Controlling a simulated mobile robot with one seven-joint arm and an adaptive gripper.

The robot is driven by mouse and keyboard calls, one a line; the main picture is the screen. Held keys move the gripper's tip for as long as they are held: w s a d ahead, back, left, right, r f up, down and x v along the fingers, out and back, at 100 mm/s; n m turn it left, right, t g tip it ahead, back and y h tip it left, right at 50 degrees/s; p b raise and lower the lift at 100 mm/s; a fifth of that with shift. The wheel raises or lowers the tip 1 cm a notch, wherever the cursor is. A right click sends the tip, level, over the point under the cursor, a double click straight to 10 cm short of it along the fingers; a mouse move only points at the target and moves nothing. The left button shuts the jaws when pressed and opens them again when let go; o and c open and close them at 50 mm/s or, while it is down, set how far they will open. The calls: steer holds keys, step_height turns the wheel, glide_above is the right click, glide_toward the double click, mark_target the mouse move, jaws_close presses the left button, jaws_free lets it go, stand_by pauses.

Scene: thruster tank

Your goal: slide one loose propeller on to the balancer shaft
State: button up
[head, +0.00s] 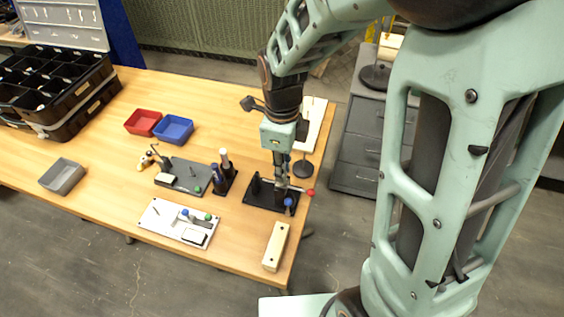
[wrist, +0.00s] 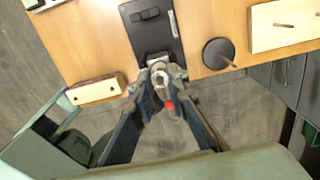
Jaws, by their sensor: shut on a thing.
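My gripper (head: 282,183) is low over a black base (head: 262,203) near the table's right edge. In the wrist view its fingers are closed around a small grey part (wrist: 159,76) at the near end of that base. I cannot tell whether this part is a propeller. A red tip (head: 310,192) and a blue piece (head: 288,202) show beside the gripper in the head view. A dark grey plate (head: 180,182) with a thin upright post stands to the left. A white board (head: 167,229) with a peg and blue and green pieces lies in front. The fingers hide part of the held piece.
A black disc (wrist: 218,53) with an upright pin and a pale board (wrist: 285,26) with pins lie to the right in the wrist view. A wooden block (head: 275,246) lies near the front edge. Red (head: 143,122), blue (head: 173,129) and grey (head: 62,176) bins stand left.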

steer(key=o, duration=0.8)
steer(key=shift+o, duration=0.2)
step_height(320, 180, up, 16)
steer(key=p, duration=0.3)
steer(key=shift+p, duration=0.3)
steer(key=shift+s+f, duration=0.1)
steer(key=shift+s, duration=0.1)
